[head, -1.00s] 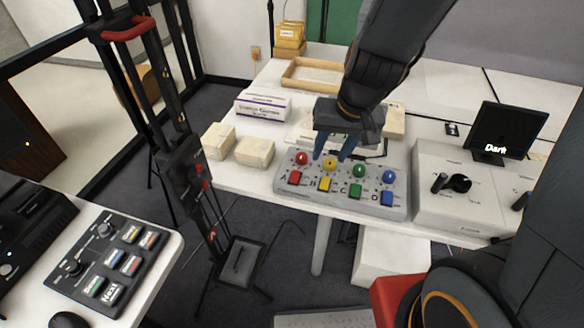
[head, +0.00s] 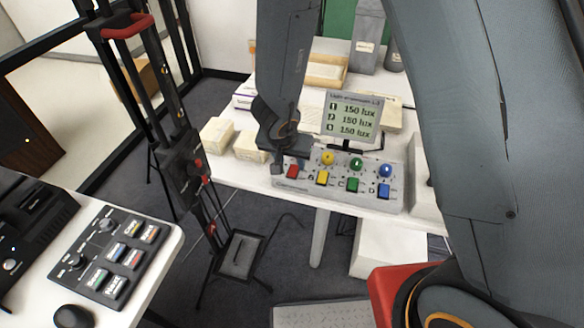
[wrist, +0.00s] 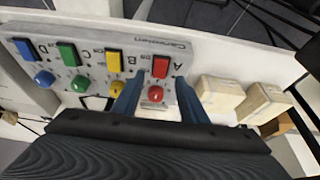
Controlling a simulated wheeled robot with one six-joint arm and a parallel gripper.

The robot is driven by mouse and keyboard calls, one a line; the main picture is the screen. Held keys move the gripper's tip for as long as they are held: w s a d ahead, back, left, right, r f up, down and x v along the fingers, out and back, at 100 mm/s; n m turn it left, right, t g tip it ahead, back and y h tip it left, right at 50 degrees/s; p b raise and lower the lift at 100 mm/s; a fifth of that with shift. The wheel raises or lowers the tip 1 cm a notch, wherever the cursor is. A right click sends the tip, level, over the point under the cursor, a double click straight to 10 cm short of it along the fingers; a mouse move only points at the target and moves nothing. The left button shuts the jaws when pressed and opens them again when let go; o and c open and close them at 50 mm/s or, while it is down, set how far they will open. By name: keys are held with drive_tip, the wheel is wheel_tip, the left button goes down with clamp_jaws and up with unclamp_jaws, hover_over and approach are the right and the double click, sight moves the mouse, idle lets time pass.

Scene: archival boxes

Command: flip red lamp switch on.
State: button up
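The grey lamp panel (head: 394,204) lies on the white table, with a row of coloured knobs above a row of square switches. The red switch (head: 292,171) is marked A in the wrist view (wrist: 161,66), and the red lamp knob (wrist: 155,94) is beside it. My gripper (head: 277,165) is at the panel's left end and hides the red knob in the head view. In the wrist view my gripper (wrist: 158,82) is open, its blue fingers on either side of the red knob and switch column. Nothing is held. Contact with the panel cannot be told.
A display (head: 353,117) behind the panel reads 150 lux on several lines. Yellow (head: 322,177), green (head: 352,184) and blue (head: 383,190) switches run to the right. Two cream boxes (head: 216,134) (head: 250,147) stand left of the panel. A button console (head: 113,258) is on the near-left table.

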sight(293, 170)
drive_tip(key=shift+b+x, duration=0.65)
drive_tip(key=shift+x, duration=1.55)
drive_tip(key=shift+c, duration=0.3)
